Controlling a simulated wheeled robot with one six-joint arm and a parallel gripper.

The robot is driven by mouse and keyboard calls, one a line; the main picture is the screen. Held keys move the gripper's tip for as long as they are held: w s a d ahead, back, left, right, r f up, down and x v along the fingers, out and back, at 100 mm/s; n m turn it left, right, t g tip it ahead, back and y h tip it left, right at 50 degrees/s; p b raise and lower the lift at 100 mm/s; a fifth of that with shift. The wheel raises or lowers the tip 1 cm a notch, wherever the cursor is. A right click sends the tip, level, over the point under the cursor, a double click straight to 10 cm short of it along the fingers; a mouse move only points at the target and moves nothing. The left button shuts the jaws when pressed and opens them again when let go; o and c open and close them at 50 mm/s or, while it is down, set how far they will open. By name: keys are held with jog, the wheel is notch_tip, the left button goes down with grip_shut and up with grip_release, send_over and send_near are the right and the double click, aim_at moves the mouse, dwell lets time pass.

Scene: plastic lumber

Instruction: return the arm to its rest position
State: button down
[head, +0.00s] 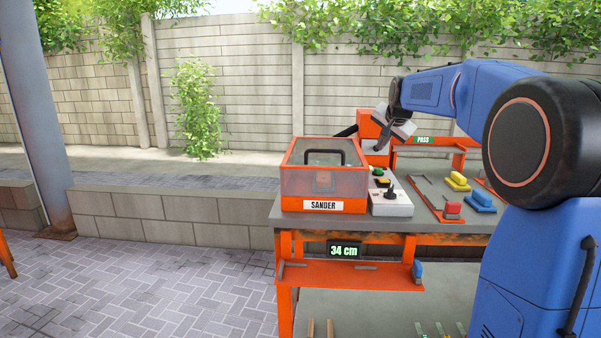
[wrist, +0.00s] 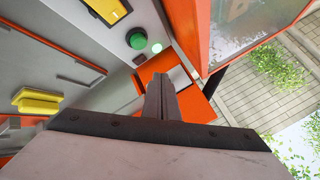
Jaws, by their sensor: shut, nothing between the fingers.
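My arm (head: 445,92) reaches from the right over the workbench, bent at the elbow, with its blue links above the bench top. My gripper (head: 380,146) points down near the control box, behind and right of the sander. In the wrist view its two fingers (wrist: 160,88) are together with nothing between them. An orange part with a pale grey patch (wrist: 178,80) lies beyond the fingertips in that view. I cannot tell whether the fingers touch it.
The sander (head: 322,185), an orange-framed clear box, stands beside the control box (head: 391,203) with its buttons and lever. Yellow (head: 457,182), red (head: 452,209) and blue (head: 481,201) pieces lie on the bench. A display reads 34 cm (head: 344,251); a sign reads PASS (head: 424,140).

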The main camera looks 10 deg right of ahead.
jog(key=s+a+n, duration=0.1)
jog(key=s+a, duration=0.1)
jog(key=s, duration=0.2)
jog(key=s+a+f, duration=0.1)
jog(key=s+a, duration=0.1)
jog(key=s, duration=0.1)
jog(key=s+a+f+n, duration=0.1)
jog(key=s+a, duration=0.1)
jog(key=s, duration=0.2)
jog(key=shift+s+a+f+n+g+y, duration=0.1)
jog(key=shift+s+a+n+g+y, duration=0.2)
jog(key=shift+a+g, duration=0.1)
jog(key=s+a+f+n+g, duration=0.1)
jog(key=s+a+f+n, duration=0.1)
jog(key=s+f, duration=0.5)
jog(key=s+a+f+n+g, duration=0.1)
jog(key=s+a+f+n, duration=0.2)
jog(key=s, duration=1.6)
jog(key=s+a+f+n+g+y, duration=0.1)
jog(key=s+a+f+n, duration=0.2)
jog(key=s+f, duration=0.9)
jog(key=s+a, duration=0.1)
jog(key=a, duration=0.1)
jog(key=shift+a, duration=0.3)
